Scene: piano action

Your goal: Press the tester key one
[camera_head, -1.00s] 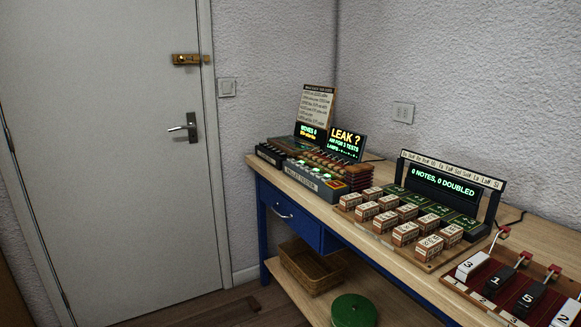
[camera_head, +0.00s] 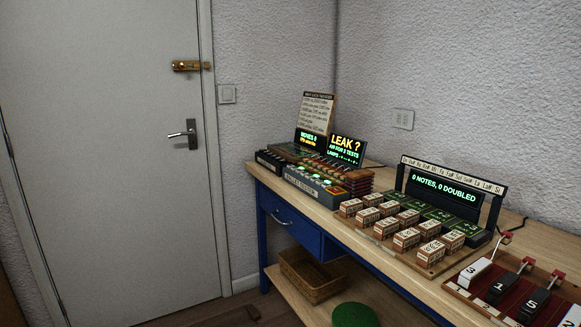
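The tester (camera_head: 316,190) is a grey box with lettering on its front, on the left part of the bench. A row of small green-lit keys or lamps (camera_head: 312,176) runs along its top. I cannot read which one is key one. Behind it stand a "LEAK ?" display (camera_head: 346,149) that mentions 3 tests and lamps, and a smaller lit display (camera_head: 310,140) reading "MOVES 0". Neither of my grippers is in view, and nothing touches the tester.
Wooden blocks (camera_head: 406,238) stand in rows on a board, before a display (camera_head: 437,188) reading "0 NOTES, 0 DOUBLED". Numbered levers (camera_head: 505,288) are at lower right. A basket (camera_head: 312,275) and green round object (camera_head: 354,315) sit on the lower shelf. A door (camera_head: 110,150) is left.

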